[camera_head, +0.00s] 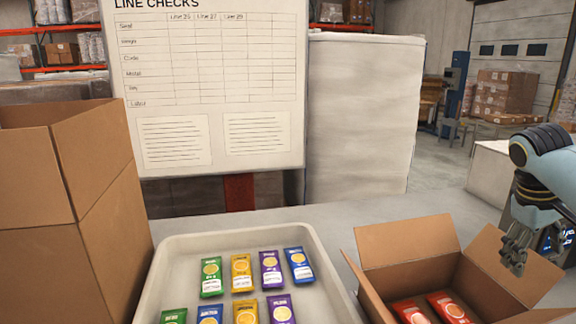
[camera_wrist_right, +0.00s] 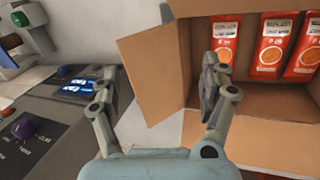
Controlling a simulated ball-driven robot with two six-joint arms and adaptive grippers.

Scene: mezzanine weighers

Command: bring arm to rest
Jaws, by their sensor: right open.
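My right gripper (camera_head: 514,258) comes in from the right edge in the camera_head view, its fingers pointing down near the right flap of an open cardboard box (camera_head: 385,243). In the right wrist view the gripper (camera_wrist_right: 160,80) has its two fingers spread wide with nothing between them. One finger shows in front of the box (camera_wrist_right: 152,70), the other in front of a dark panel. I cannot tell if a finger touches the flap. Red packets (camera_head: 452,306) lie in the box and also show in the wrist view (camera_wrist_right: 273,48). My left gripper is not in view.
A pale tray (camera_head: 165,262) holds several green, yellow, purple and blue packets (camera_head: 241,273). A tall open carton (camera_head: 60,200) stands at the left. A white chart board (camera_head: 215,85) rises behind the tray. A dark control panel (camera_wrist_right: 50,125) with small displays is beside the box.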

